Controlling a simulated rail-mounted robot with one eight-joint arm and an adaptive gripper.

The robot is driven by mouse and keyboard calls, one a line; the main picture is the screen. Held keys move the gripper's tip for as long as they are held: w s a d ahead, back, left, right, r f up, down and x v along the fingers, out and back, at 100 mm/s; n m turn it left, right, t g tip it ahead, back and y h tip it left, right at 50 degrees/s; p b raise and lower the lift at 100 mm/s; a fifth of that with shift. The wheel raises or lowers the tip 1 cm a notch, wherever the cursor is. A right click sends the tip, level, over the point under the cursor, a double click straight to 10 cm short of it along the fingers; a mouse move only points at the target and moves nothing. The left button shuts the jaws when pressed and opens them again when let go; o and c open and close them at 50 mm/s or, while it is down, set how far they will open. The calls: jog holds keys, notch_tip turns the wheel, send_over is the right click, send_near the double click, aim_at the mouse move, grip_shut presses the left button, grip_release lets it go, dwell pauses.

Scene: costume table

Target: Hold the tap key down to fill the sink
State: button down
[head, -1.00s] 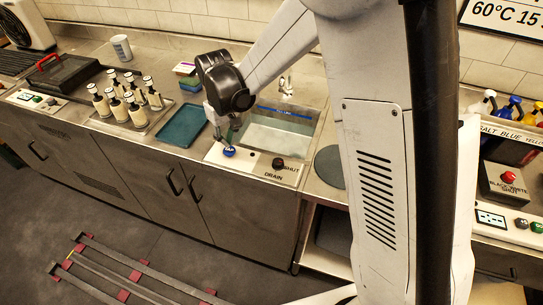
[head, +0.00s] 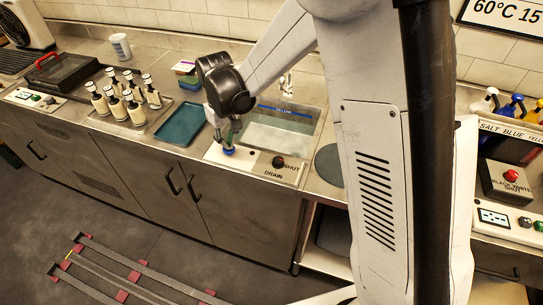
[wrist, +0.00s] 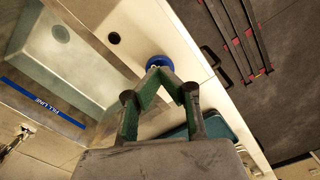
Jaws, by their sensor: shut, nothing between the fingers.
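The blue tap key (head: 229,151) sits on the white panel at the sink's front edge. My gripper (head: 228,144) is shut and empty, pointing down with its fingertips at the top of the key. In the wrist view the closed fingertips (wrist: 160,73) overlap the edge of the blue key (wrist: 159,61); whether the key is pressed in cannot be told. The sink (head: 262,138) lies behind the panel, with a blue fill line (head: 285,111) on its far wall. The tap (head: 286,84) stands at the back. The water level is unclear.
A black drain knob (head: 278,162) is on the same panel, right of the key. A teal tray (head: 181,125) lies to the left, then several pump bottles (head: 133,110). A round grey disc (head: 328,165) lies right of the sink.

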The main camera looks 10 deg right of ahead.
jog(key=shift+f+b, duration=0.6)
jog(key=shift+f, duration=0.25)
jog(key=shift+r, duration=0.1)
dwell(4.8)
jog(key=shift+r+p, duration=1.25)
jog(key=shift+r, duration=1.25)
